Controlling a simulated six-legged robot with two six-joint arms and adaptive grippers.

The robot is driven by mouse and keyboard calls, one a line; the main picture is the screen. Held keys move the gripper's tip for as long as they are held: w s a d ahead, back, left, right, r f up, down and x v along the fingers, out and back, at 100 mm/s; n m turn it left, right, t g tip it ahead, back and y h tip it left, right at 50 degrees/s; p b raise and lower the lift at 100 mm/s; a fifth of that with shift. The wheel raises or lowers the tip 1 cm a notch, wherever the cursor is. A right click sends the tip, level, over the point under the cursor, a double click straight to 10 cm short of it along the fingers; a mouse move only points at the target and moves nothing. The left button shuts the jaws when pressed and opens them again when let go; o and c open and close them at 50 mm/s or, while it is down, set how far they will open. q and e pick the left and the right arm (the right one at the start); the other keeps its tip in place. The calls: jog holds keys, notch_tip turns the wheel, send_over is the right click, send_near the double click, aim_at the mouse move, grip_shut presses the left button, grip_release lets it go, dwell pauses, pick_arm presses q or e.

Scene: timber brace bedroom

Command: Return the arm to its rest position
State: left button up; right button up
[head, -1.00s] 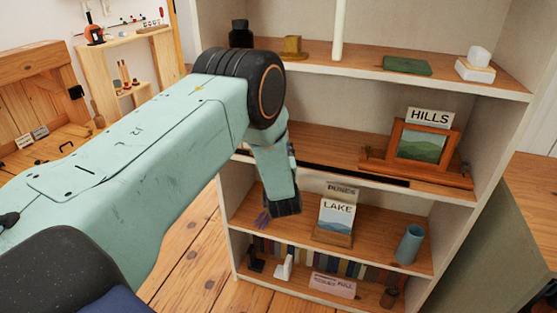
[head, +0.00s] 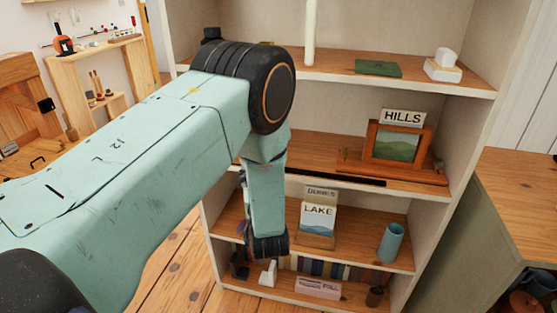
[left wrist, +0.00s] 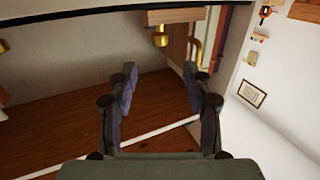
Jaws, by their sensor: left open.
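In the head view my left arm reaches in from the left and bends down at its dark round joint, in front of the shelf unit (head: 433,215). Its lower end hangs before the lower shelves, just left of the LAKE card (head: 318,222). I cannot make out the fingers there. In the left wrist view the left gripper (left wrist: 159,82) shows two dark purple-grey fingers spread apart with nothing between them. Behind them are wooden boards and a brass-coloured fitting (left wrist: 160,37). My right gripper is in neither view.
A framed picture (head: 394,146) with a HILLS sign (head: 403,117) stands on the middle shelf. A blue-green cup (head: 391,242) stands beside the LAKE card. Below are books and a pink card (head: 317,288). A cabinet (head: 480,225) stands at right. Floor shows at lower left.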

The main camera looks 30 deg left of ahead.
pick_arm(q)
jog(key=s+d+f+m+g+h, duration=0.2)
jog(key=s+d+f+g+h, duration=0.2)
jog(key=s+f, duration=0.45)
jog(key=s+d+f+m+g+h, duration=0.3)
jog(key=s+f+h, duration=0.1)
jog(key=s+f, duration=0.4)
jog(key=s+d+f+g+h, duration=0.1)
jog(key=s+g, duration=0.1)
jog(key=s, duration=0.5)
jog(key=s+d+f+m+g+h, duration=0.1)
jog(key=s+d+f+g, duration=0.1)
jog(key=s, duration=0.6)
jog(key=s+d+f+g, duration=0.1)
jog(key=s+g, duration=0.2)
jog(key=s, duration=0.5)
jog(key=shift+s+d+f+m+h, duration=0.15)
jog(key=shift+d+f+m+h, duration=0.05)
jog(key=shift+d+m+h, duration=0.2)
